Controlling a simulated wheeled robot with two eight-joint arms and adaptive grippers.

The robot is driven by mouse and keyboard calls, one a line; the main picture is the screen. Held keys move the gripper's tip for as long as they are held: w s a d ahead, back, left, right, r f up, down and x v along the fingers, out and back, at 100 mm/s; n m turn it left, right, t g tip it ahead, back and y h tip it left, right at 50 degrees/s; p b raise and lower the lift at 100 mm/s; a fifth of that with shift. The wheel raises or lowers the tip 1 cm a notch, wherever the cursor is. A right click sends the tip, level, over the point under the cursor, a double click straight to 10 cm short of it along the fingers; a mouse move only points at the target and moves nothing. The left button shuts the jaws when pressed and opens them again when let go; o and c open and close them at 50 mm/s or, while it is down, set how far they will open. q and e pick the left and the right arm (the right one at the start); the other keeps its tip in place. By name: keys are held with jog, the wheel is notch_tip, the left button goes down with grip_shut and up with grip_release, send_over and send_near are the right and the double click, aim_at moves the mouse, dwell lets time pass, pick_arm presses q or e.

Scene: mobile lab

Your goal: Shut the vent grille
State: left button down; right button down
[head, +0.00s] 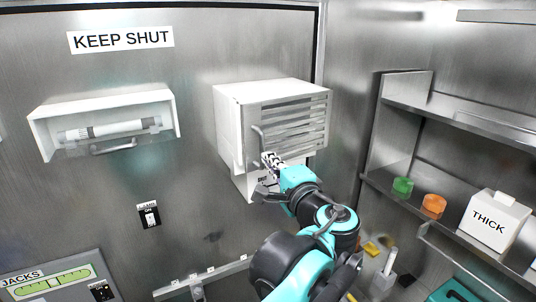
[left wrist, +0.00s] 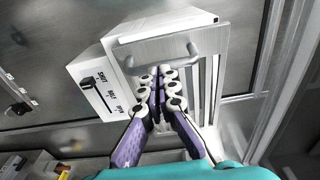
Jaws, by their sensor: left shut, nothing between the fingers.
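The vent grille (head: 296,120) is a slatted metal panel on the front of a white wall box (head: 232,118). Its handle (head: 258,136) is a metal bar on the panel's left part. The handle also shows in the left wrist view (left wrist: 158,58). My left gripper (head: 268,160) is shut and empty, its fingertips (left wrist: 163,72) close to the handle; I cannot tell whether they touch it. A white plate (left wrist: 103,88) marked SHUT, HALF and OPEN is beside the panel. How far the grille stands open is hard to tell. My right gripper is not in view.
A white wall case (head: 105,118) with a tube is left, under a KEEP SHUT sign (head: 121,40). A switch (head: 149,215) is below. Shelves at right hold a green piece (head: 403,186), an orange piece (head: 434,204) and a THICK box (head: 492,222).

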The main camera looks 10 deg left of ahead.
aim_at(250, 147)
pick_arm(q)
jog(key=shift+x, duration=0.8)
jog(key=w+a, duration=0.2)
jog(key=a, duration=0.1)
jog(key=shift+w+a, duration=0.15)
jog(key=shift+r, duration=0.1)
